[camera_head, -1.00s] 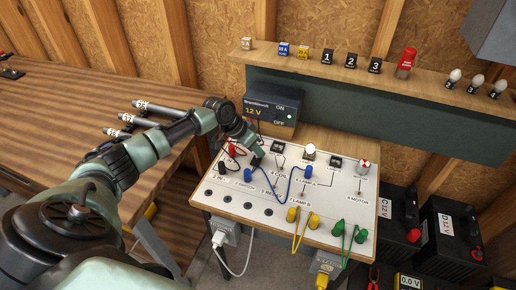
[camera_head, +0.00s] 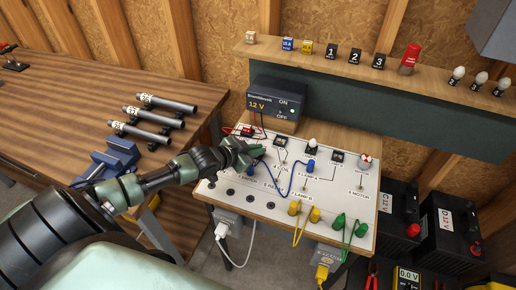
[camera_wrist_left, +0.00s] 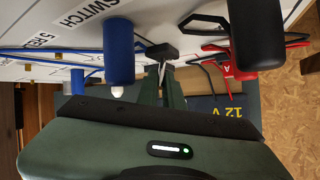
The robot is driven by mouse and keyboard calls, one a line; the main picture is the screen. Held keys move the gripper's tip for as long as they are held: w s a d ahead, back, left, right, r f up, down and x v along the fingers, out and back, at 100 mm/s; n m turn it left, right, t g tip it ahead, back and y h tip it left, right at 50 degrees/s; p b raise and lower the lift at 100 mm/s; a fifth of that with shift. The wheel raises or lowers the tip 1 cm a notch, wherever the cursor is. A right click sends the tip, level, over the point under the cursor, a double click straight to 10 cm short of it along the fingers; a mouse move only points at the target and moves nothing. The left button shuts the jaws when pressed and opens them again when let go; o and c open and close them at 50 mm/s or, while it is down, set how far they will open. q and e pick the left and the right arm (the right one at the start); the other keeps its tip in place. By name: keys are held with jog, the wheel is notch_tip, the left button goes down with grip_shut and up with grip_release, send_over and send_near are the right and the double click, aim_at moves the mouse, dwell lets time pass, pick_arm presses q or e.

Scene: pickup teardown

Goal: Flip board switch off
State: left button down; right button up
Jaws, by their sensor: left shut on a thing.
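The white circuit board (camera_head: 340,207) slopes on its stand in the middle of the head view. My left gripper (camera_head: 248,152) is low over its upper left part and hides the switch there. In the left wrist view the small black switch base (camera_wrist_left: 162,50) sits on the board near the printed word SWITCH. My left fingers (camera_wrist_left: 165,82) are closed together just beside it, around its thin light lever, most of which they hide. Which way the lever leans cannot be told. My right gripper is not in view.
Blue (camera_head: 290,190), yellow (camera_head: 303,225) and green (camera_head: 345,236) leads are plugged into the board. Behind it stands the 12 V supply (camera_head: 273,107) with a lit green lamp. Red and black plugs (camera_wrist_left: 258,45) are close to my left gripper. A blue vise (camera_head: 110,163) is on the bench.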

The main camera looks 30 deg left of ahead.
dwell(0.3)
pick_arm(q)
jog(key=c, duration=1.5)
grip_release()
jog(key=shift+c, duration=0.2)
